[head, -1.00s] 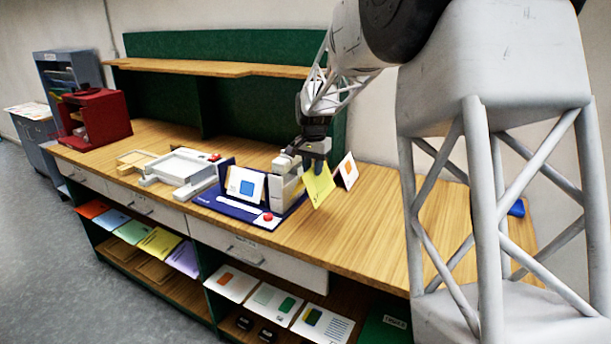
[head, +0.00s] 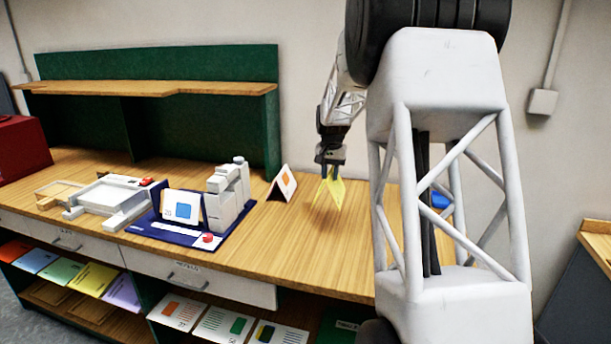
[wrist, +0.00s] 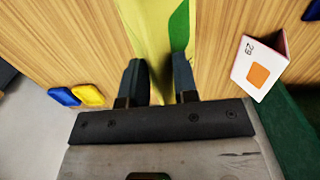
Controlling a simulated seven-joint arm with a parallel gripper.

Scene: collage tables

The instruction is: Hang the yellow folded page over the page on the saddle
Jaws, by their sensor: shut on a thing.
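My gripper (head: 331,158) is shut on the yellow folded page (head: 335,189) and holds it above the right part of the wooden counter. The page hangs with its two leaves spread below the jaws. In the wrist view the yellow page (wrist: 150,35) lies between the dark fingers (wrist: 160,82), with a green patch on its right leaf. The saddle itself is mostly hidden under that page.
A folded white page with an orange square (head: 283,183) stands like a tent on the counter, left of my gripper; it also shows in the wrist view (wrist: 259,68). A blue thing (wrist: 63,96) and a yellow thing (wrist: 88,95) lie near the counter edge.

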